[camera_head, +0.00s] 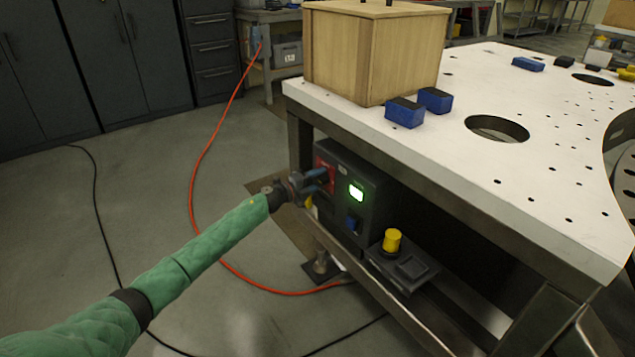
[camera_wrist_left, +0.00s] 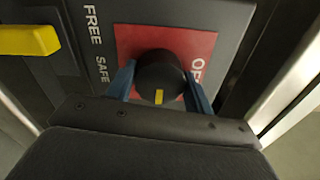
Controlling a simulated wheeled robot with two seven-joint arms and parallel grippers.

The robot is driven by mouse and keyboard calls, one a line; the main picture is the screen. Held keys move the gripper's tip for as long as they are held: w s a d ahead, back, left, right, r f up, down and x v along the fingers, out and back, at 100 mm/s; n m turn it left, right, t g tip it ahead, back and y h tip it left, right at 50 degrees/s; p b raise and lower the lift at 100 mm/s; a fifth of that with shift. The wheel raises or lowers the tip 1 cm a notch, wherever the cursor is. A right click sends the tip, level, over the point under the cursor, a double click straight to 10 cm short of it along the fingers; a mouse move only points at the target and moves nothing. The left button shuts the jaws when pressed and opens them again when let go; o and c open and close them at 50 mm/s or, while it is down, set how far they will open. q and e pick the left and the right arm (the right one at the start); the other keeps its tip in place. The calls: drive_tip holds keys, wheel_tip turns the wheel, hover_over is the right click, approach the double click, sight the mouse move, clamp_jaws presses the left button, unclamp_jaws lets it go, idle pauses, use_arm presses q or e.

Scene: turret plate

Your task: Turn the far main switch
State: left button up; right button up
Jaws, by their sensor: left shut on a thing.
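The far main switch is a round black knob (camera_wrist_left: 160,74) with a yellow mark, set on a red plate (camera_wrist_left: 192,45) on a dark control box (camera_head: 362,185). In the wrist view the yellow mark points toward the bottom of the picture. My left gripper (camera_head: 322,178) is at the red plate at the box's far end. In the left wrist view its two blue fingers (camera_wrist_left: 160,88) are on either side of the knob, shut on it. In the head view the fingers and arm hide most of the knob. My right gripper is not in view.
A yellow button (camera_head: 392,240) sits on a small box nearer me; a yellow handle (camera_wrist_left: 28,40) shows beside the red plate. An orange cable (camera_head: 193,190) lies on the floor.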

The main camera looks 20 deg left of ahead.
use_arm(q)
drive_tip(key=shift+s+f, duration=0.1)
drive_tip(key=shift+f, duration=0.05)
idle(0.3)
drive_tip(key=o, duration=1)
drive_tip(key=v, duration=0.7)
drive_tip(key=shift+s+a, duration=0.25)
drive_tip(key=shift+s, duration=0.05)
